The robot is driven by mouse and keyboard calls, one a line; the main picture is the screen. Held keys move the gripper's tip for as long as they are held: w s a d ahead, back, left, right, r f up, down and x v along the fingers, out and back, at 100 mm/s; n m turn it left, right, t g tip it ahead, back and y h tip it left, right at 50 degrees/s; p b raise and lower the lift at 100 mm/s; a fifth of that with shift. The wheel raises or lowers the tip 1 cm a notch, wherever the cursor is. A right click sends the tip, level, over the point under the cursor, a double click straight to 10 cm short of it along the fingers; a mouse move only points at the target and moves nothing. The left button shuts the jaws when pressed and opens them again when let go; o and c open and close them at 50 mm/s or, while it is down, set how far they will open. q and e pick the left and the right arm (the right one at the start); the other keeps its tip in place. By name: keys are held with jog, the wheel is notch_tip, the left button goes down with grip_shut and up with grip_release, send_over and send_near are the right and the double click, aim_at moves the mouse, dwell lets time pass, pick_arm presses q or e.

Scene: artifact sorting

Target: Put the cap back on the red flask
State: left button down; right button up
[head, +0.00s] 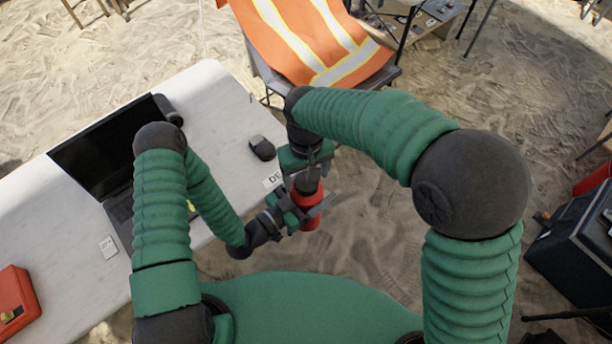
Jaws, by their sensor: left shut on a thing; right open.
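The red flask (311,222) is off the table, in the air past the table's right edge. My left gripper (303,208) is shut on the flask's body and holds it roughly upright. A dark cap-like piece (307,184) shows at the top of the flask; I cannot tell if it is fully seated. My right gripper (309,164) is open, just above the dark piece, with its fingers close around or beside it. The grippers hide part of the flask and its top.
A white table (215,95) on the left bears a laptop (107,148), a black mouse (262,148) and a red case (17,305). A chair with an orange vest (290,45) stands beyond. Sandy floor is clear to the right, up to a black box (572,245).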

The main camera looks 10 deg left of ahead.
jog(key=shift+s+r, duration=0.1)
jog(key=shift+r, duration=1.45)
jog(key=shift+c, duration=0.3)
jog(key=shift+r+n, duration=0.3)
jog(key=shift+r, duration=0.05)
notch_tip(320, 180, up, 3)
jog(key=n, duration=0.2)
jog(key=shift+f+n, duration=0.1)
jog(key=shift+n, duration=0.3)
jog(key=shift+f, duration=0.15)
notch_tip(320, 180, down, 8)
jog(key=shift+r, duration=0.1)
